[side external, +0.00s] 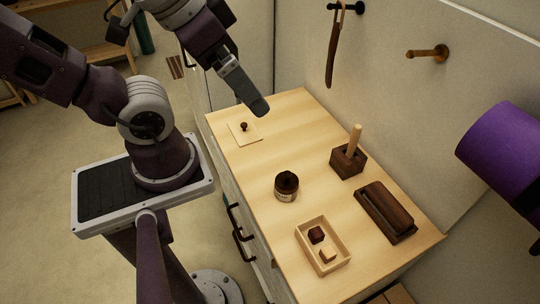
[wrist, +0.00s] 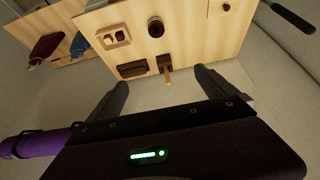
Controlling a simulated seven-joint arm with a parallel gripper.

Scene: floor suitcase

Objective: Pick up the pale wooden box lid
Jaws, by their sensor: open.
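The pale wooden box lid (side external: 244,132) is a thin, light square with a small dark knob. It lies flat on the far left part of the wooden worktop in the side external view. In the wrist view the lid (wrist: 225,7) is at the top edge, partly cut off. My gripper (side external: 260,108) hangs in the air above the worktop, apart from the lid and to its right in the picture. In the wrist view my gripper (wrist: 165,88) has its two fingers spread wide with nothing held between them.
An open pale box (side external: 301,233) with two small blocks stands near the front. A dark jar (side external: 286,187), a dark block with an upright peg (side external: 348,161) and a dark lidded case (side external: 386,213) share the worktop. Wall pegs and a purple roll (side external: 500,148) are at right.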

